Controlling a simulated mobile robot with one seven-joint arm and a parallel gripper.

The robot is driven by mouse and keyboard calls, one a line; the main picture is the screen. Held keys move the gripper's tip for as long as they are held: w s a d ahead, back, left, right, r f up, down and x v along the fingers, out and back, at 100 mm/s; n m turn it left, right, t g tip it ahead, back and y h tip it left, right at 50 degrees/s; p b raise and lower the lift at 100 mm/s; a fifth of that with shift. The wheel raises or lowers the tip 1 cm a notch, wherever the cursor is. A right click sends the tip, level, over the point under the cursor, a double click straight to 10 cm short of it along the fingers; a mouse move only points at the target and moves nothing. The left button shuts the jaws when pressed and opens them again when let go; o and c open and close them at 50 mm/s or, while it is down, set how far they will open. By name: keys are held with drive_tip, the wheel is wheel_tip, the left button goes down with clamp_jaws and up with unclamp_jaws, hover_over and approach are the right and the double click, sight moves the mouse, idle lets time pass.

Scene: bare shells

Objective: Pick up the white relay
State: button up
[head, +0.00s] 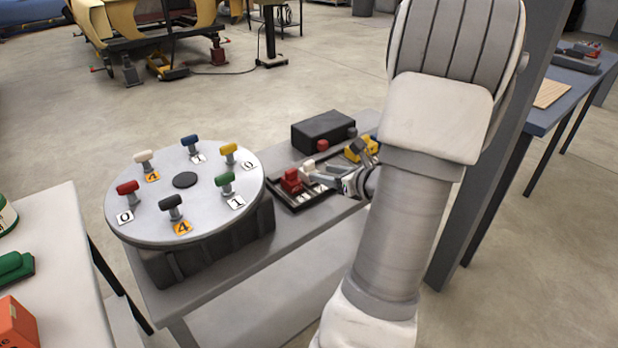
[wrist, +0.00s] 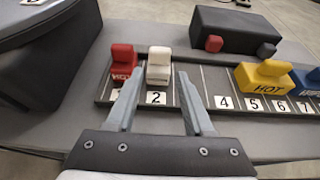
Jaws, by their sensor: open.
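The white relay (wrist: 159,65) stands upright in the rack (wrist: 210,98) behind the label 2, just right of a red relay (wrist: 123,64) marked HOT. In the head view the white relay (head: 308,166) shows only partly, close to my fingertips. My gripper (wrist: 160,78) is open and empty in the wrist view. Its left fingertip appears between the red and white relays, its right fingertip right of the white one. Whether the fingers touch the relay cannot be told. In the head view my gripper (head: 318,177) reaches over the rack from the right.
A yellow relay (wrist: 264,77) and a blue one (wrist: 307,82) stand farther right in the rack. A black box (wrist: 236,30) with red and dark knobs is behind. A round turntable (head: 184,195) with several coloured handles stands left. Slots right of the white relay are empty.

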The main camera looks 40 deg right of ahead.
sight(309, 170)
drive_tip(key=shift+b+x, duration=0.95)
drive_tip(key=shift+x, duration=2.6)
clamp_jaws()
